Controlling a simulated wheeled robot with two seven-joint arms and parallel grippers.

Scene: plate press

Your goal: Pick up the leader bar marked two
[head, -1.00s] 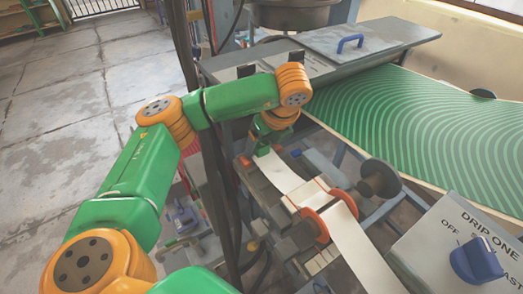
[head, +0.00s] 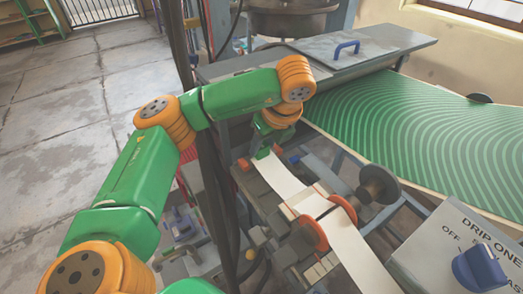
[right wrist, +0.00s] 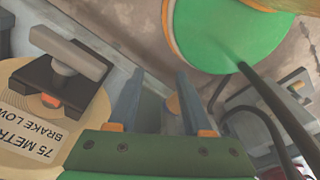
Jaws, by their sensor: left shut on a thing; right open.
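A white strip (head: 279,180) runs from the left gripper down between two orange discs (head: 314,233) to the lower edge of the head view. My left gripper (head: 264,153) is shut at the strip's upper end. Its fingertips are small and partly hidden by the wrist, so the grip is hard to make out. I cannot read a leader bar marked two in any view. My right gripper (right wrist: 158,78) is open in the right wrist view, with nothing clearly between its fingers.
A grey switch box (head: 465,250) marked DRIP ONE, with a blue knob, stands at right. A green ridged plate (head: 430,140) lies behind it, beside a grey lid (head: 375,42). The right wrist view shows a labelled roll (right wrist: 25,110) left of the fingers, under a dark clamp.

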